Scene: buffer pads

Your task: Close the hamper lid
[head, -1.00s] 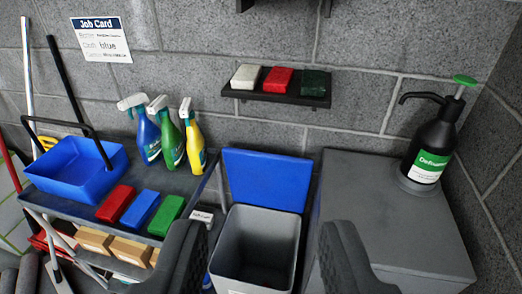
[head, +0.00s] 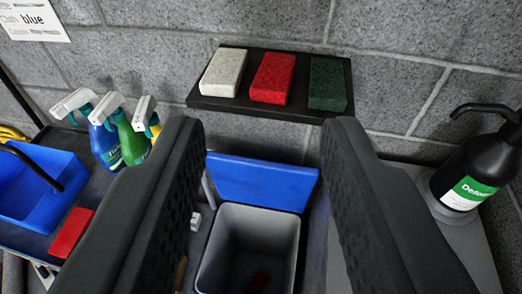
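The hamper (head: 222,262) is a grey bin at the lower middle of the head view. Its blue lid (head: 262,183) stands raised at the back, against the wall side, so the bin is open.
A black wall shelf (head: 270,107) with white, red and green pads is just beyond my fingertips. Spray bottles (head: 112,130) and a blue tub (head: 35,190) are on a cart at left. A black pump bottle (head: 480,170) stands on a grey cabinet (head: 470,245) at right.

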